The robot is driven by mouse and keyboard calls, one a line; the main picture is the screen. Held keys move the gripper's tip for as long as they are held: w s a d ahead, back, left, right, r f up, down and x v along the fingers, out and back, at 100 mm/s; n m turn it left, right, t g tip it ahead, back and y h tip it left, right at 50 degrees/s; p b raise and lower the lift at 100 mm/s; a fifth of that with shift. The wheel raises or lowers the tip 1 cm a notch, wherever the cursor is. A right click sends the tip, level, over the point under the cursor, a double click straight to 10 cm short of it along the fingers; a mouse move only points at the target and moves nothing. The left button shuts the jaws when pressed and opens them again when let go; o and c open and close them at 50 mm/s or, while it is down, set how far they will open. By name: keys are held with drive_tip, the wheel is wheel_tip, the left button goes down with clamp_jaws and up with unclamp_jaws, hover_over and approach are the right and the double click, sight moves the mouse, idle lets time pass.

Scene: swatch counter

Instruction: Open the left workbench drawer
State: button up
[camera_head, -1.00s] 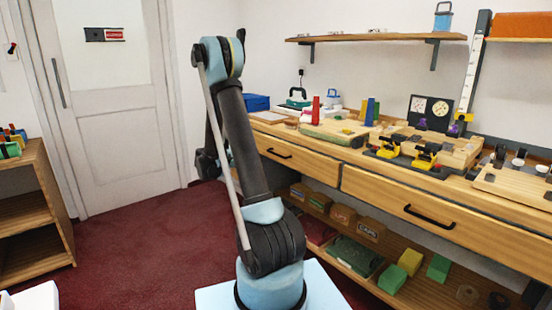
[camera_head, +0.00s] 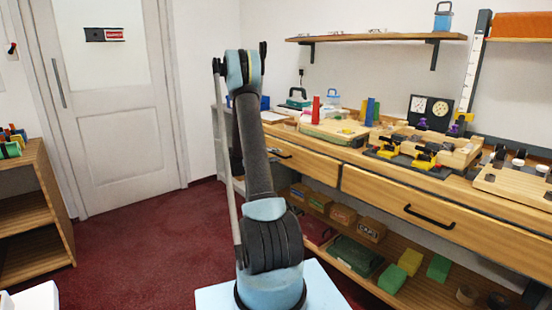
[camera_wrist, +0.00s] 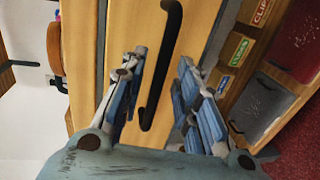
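The left workbench drawer (camera_head: 315,172) has a wooden front that sits flush with the bench, so it looks shut. Its dark bar handle (camera_head: 284,155) is partly hidden behind my arm in the head view. In the wrist view the black handle (camera_wrist: 158,62) runs up the picture across the drawer front (camera_wrist: 195,30). My gripper (camera_wrist: 160,62) is open, its blue-grey fingers on either side of the handle's line. I cannot tell whether the fingers touch the handle. The gripper is hidden behind my arm in the head view.
The right drawer (camera_head: 450,215) is shut beside it. A lower shelf (camera_head: 425,285) holds small boxes and green and yellow blocks. Clamps and wooden trays crowd the bench top. Red carpet (camera_head: 140,250) is clear towards the door; an open shelf unit (camera_head: 35,215) stands at left.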

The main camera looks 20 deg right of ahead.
drive_tip(key=shift+x, duration=0.75)
drive_tip(key=shift+c, duration=0.3)
clamp_jaws()
